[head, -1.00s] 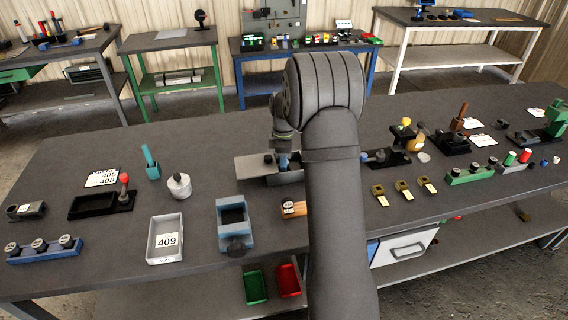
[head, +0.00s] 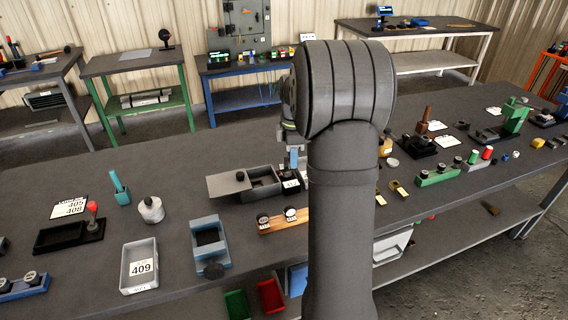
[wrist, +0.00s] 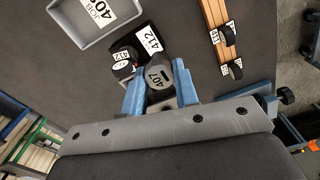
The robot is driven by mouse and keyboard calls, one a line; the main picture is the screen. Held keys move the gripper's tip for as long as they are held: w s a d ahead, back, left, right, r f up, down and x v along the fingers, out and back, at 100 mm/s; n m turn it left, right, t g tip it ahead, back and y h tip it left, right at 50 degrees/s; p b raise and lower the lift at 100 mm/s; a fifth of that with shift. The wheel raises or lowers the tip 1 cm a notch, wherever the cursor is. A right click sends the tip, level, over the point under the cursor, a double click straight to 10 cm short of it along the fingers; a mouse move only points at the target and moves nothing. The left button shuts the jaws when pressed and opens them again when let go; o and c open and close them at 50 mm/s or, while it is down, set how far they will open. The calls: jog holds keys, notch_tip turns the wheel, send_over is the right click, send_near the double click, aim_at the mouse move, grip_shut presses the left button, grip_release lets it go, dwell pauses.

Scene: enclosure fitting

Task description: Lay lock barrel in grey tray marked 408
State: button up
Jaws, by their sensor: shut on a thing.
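In the head view my gripper (head: 292,157) is partly covered by my arm, and the held part cannot be made out. A grey tray (wrist: 66,29) with a white label lies beyond the gripper in the wrist view. Its label starts with 40, and the last digit is cut off. In the head view a grey tray marked 409 (head: 127,285) lies at the front left of the bench. I cannot read 408 on any tray.
A black holder with 412 labels (wrist: 123,48) is close to the held part. A wooden strip (wrist: 213,14) bears black round parts. A grey box with a lid (head: 229,184) and a blue-grey box (head: 210,257) stand left of my arm. Bare bench lies between items.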

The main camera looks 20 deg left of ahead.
jog(key=w+d, duration=0.4)
jog(key=d, duration=0.3)
jog(key=w+d, duration=0.4)
jog(key=d, duration=0.4)
jog(key=shift+m, duration=0.3)
jog(key=a+f, duration=0.2)
jog(key=a, duration=0.2)
jog(key=w+a+f, duration=0.1)
jog(key=a+f, duration=0.1)
jog(key=a, duration=0.1)
jog(key=a+f, duration=0.3)
jog(key=a, duration=0.1)
jog(key=shift+w+a, duration=0.3)
jog(key=shift+f, duration=1.9)
jog(key=shift+f, duration=0.15)
jog(key=o, duration=0.7)
